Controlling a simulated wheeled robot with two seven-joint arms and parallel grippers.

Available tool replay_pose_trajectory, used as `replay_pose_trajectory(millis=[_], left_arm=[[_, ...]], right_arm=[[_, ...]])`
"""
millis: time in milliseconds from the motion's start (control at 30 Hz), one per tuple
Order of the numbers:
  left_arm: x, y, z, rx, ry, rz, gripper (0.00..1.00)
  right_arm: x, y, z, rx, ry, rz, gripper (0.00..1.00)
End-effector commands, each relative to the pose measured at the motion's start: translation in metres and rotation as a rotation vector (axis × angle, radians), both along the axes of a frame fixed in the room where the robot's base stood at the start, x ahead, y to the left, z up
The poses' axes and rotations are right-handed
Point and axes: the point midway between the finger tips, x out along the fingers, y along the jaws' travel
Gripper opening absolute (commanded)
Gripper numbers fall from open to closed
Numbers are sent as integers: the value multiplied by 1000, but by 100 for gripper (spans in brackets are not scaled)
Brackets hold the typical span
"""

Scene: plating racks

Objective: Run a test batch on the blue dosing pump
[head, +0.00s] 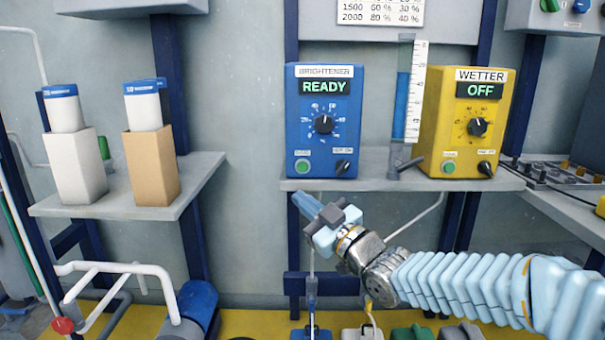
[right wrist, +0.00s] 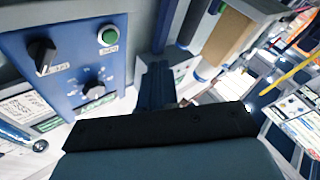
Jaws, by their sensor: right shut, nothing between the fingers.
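The blue dosing pump (head: 348,155), labelled BRIGHTENER, stands on a grey wall shelf with its display lit READY. It has a black dial (head: 324,124), a green button (head: 302,167) at lower left and a black switch knob (head: 343,167) at lower right. The same face shows turned over in the right wrist view, with the knob (right wrist: 42,54), green button (right wrist: 108,36) and dial (right wrist: 94,88). My right gripper (head: 306,206) is shut and empty, just below the shelf under the pump, touching none of its controls. My left gripper is out of view.
A yellow pump (head: 432,140), labelled WETTER and reading OFF, stands right of the blue one. A clear tube (head: 402,100) with blue liquid and a white scale (head: 417,92) stands between them. Two boxes with bottles stand on the left shelf (head: 200,185). Below are white pipes (head: 120,268).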

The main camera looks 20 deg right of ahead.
Motion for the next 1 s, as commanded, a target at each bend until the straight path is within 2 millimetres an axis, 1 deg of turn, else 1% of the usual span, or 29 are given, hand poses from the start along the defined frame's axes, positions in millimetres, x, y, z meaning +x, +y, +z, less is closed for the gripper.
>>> replay_pose_trajectory(millis=[33, 100, 200, 567, 667, 767, 1000], left_arm=[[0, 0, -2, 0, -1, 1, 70], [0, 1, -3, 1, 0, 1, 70], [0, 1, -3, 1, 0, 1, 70], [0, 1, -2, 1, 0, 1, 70], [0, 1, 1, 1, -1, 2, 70], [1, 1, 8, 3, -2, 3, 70], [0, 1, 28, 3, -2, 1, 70]], right_arm=[[-4, 0, 9, -9, -31, 1, 0], [-9, 0, 19, -19, -60, 4, 0], [-12, 0, 25, -25, -80, 5, 0], [-11, 0, 26, -26, -80, 4, 0], [-7, -1, 27, -26, -78, 4, 0], [2, -4, 28, -26, -78, 4, 0], [35, -14, 30, -25, -77, 4, 0]])
